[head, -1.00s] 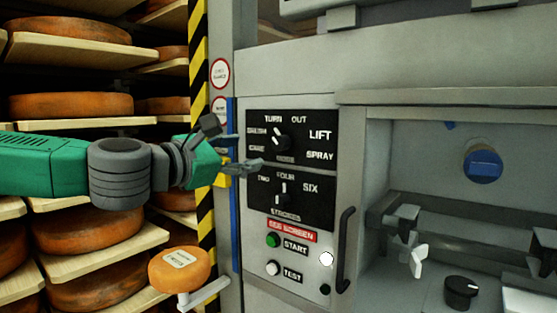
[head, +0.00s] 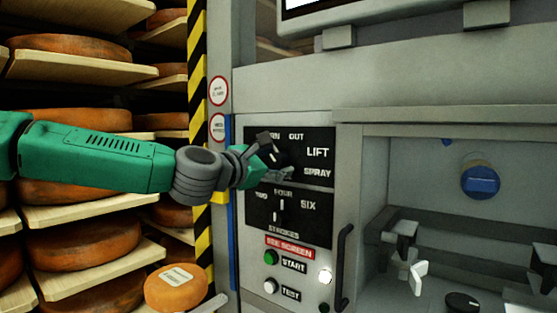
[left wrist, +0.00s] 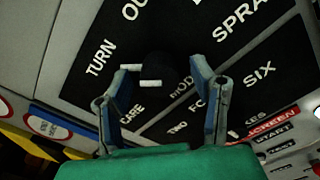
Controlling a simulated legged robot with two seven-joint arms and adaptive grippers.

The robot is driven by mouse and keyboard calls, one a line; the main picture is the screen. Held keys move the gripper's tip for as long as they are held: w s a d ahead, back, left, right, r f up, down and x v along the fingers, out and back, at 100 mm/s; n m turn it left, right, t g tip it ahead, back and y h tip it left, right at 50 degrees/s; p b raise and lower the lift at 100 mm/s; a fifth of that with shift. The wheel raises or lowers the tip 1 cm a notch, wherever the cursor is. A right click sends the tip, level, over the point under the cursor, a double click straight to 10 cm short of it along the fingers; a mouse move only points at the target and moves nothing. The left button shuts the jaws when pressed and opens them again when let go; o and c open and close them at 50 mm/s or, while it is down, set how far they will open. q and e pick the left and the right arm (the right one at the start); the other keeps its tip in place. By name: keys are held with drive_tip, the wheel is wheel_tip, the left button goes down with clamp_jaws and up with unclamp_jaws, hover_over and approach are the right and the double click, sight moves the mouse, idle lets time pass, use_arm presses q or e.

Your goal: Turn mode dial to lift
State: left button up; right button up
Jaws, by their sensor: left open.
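The mode dial is a black knob with a white mark, seen in the left wrist view (left wrist: 158,66). It is on the upper black panel (head: 318,136), among the labels TURN, OUT, LIFT (head: 317,152) and SPRAY. My left gripper (head: 276,158) is open at the dial, its fingers on either side of it in the left wrist view. In the head view, the gripper partly hides the dial and the labels left of it. I cannot tell whether the fingers touch the dial or exactly where it points. My right gripper is not in view.
Below is the strokes dial (head: 282,208), then the green START button (head: 270,257) and the white TEST button (head: 270,286). A black handle (head: 343,262) stands right of the panel. Shelves of cheese wheels (head: 85,245) fill the left, beside a striped post (head: 199,90).

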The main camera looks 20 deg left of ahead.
use_arm(q)
drive_tip(key=shift+w+d, duration=0.15)
drive_tip(key=shift+w, duration=0.35)
drive_tip(key=c, duration=1.1)
